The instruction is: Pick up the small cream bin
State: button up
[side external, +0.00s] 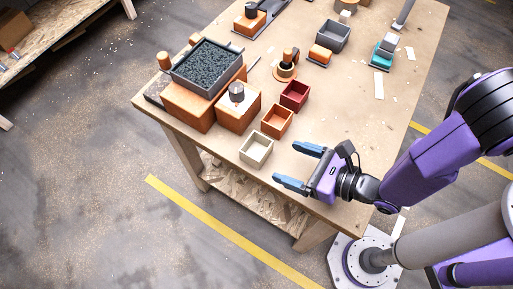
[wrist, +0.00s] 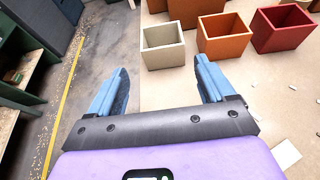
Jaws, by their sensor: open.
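The small cream bin (side external: 256,149) is an open square box standing upright near the table's front left edge. It also shows in the wrist view (wrist: 163,55), ahead of the fingers and roughly between their lines. My gripper (side external: 292,166) is open and empty, with blue fingers, to the right of the bin in the side view. In the wrist view the gripper (wrist: 160,85) has its fingertips apart, short of the bin, with no contact visible.
An orange bin (side external: 277,121) stands right beside the cream one, then a dark red bin (side external: 294,96). Behind are a wooden block (side external: 239,110) with a knob and a grey tray (side external: 208,68) of dark bits. Bare tabletop (side external: 345,120) lies to the right.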

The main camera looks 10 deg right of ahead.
send_near(248, 145)
jog(key=x, duration=0.3)
jog(key=shift+w+a+f, duration=0.1)
jog(key=shift+a+f, duration=0.15)
jog(key=shift+a, duration=0.1)
jog(key=shift+x, duration=2.65)
jog(key=shift+w+r, duration=0.15)
jog(key=shift+r, duration=0.1)
jog(key=c, duration=0.7)
